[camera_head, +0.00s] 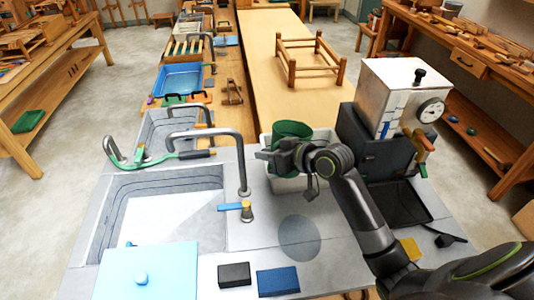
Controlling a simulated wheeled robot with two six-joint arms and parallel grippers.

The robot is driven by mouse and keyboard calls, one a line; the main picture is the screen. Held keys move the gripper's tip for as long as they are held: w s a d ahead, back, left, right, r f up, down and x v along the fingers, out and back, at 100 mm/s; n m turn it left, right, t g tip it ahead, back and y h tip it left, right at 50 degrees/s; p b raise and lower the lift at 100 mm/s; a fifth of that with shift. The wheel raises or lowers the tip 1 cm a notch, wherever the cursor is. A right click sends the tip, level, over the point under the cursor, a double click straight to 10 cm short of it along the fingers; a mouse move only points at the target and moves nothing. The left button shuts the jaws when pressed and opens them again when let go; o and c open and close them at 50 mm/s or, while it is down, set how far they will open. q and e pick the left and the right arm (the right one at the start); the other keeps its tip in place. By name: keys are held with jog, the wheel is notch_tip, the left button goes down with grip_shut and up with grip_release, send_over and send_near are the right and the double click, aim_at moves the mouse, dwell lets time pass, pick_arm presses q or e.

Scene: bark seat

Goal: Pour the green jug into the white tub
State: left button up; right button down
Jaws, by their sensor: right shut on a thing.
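The green jug (292,129) is at the middle of the head view, over the white tub. My right gripper (272,157) is shut on the jug, on its near side. The gripper and wrist hide the lower part of the jug, so its tilt and contents cannot be told. The white tub (286,186) stands on the grey counter right of the sink. Its front wall and part of its rim show; its inside is mostly hidden behind the jug and my right arm. My left gripper is not in view.
A white boiler-like box with a gauge (400,95) stands close right of the tub. A sink (160,215) with a tall tap (241,165) lies left. A blue block (278,281) and a black block (234,275) lie at the front.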

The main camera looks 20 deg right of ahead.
jog(key=shift+r+m+p, duration=0.3)
jog(key=shift+r+p, duration=0.25)
jog(key=shift+r, duration=0.1)
jog(key=shift+w+d+r+m+g+y+p, duration=0.1)
jog(key=shift+r+m+g+y+p, duration=0.15)
jog(key=shift+r+p, duration=0.55)
jog(key=shift+w+d+r+m+g+y+p, duration=0.15)
jog(key=shift+r+m+y+p, duration=0.25)
jog(key=shift+p, duration=0.65)
jog(key=r+p, duration=0.1)
jog(key=w+d+r+m+y+p, duration=0.1)
jog(key=r, duration=0.1)
jog(key=d+r+m+g+p, duration=0.1)
jog(key=p, duration=0.1)
jog(key=shift+w+r+y, duration=0.15)
jog(key=shift+r+y, duration=0.1)
dwell(1.1)
jog(key=shift+w+d+r+m+y, duration=0.25)
jog(key=shift+d+r+m, duration=0.1)
jog(key=shift+r, duration=0.25)
jog(key=shift+w+d+r+m+y, duration=0.1)
jog(key=shift+d+r+m+y, duration=0.1)
jog(key=shift+r+m+y, duration=0.3)
jog(key=shift+w+d+r+m+y, duration=0.1)
jog(key=shift+w+d+r+m, duration=0.15)
jog(key=shift+r, duration=0.45)
jog(key=shift+d+r, duration=0.1)
